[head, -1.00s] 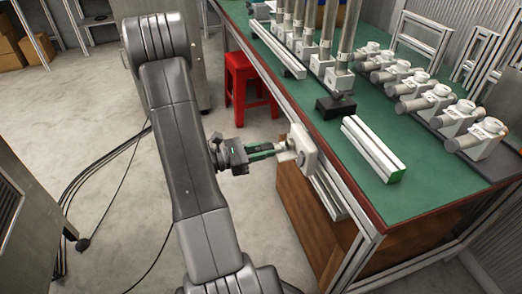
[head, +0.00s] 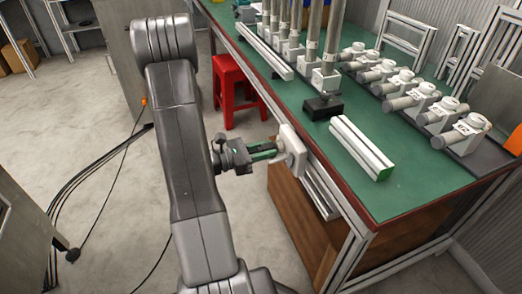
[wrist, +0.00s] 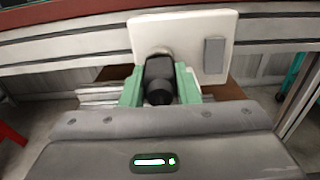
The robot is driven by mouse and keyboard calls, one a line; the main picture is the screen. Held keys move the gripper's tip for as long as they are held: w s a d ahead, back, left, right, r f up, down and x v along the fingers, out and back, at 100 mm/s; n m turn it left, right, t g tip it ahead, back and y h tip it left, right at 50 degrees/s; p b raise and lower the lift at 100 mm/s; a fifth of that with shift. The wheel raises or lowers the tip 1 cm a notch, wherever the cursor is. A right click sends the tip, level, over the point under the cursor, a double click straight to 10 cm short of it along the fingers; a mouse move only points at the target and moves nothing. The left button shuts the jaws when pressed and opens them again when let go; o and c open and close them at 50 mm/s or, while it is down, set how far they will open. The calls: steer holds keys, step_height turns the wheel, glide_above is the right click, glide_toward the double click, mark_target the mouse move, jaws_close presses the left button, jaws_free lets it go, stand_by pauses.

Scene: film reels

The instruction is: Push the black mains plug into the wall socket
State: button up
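The white wall socket (wrist: 213,30) is a square plate with a grey switch (wrist: 214,56) on its right half. It also shows in the head view (head: 291,149), fixed at the bench's side edge. The black mains plug (wrist: 158,80) is between the green fingers of my gripper (wrist: 160,88), which close on both its sides. In the head view my gripper (head: 264,153) points right, with its fingertips close to the plate. The plug's front end faces the left half of the plate. Its pins are hidden, and I cannot tell whether it sits flush.
The green-topped bench (head: 395,193) runs behind the socket, with a pale rail (head: 361,148) near its edge. A wooden cabinet (head: 298,225) is below. A red stool (head: 238,88) stands to the left. Black cables (head: 100,172) lie on the floor at left.

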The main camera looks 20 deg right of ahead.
steer(key=o, duration=0.4)
steer(key=a+p, duration=0.1)
steer(key=a, duration=0.8)
steer(key=a+p, duration=0.1)
steer(key=a, duration=0.3)
steer(key=shift+s+a+p, duration=0.25)
steer(key=shift+a+p, duration=0.05)
steer(key=shift+a, duration=0.1)
steer(key=shift+w+d+b, duration=0.15)
steer(key=shift+d+b, duration=0.5)
steer(key=shift+d, duration=2.8)
steer(key=shift+w+d+b, duration=0.1)
steer(key=shift+d+b, duration=0.55)
steer(key=shift+d, duration=2.8)
steer(key=shift+a, duration=0.15)
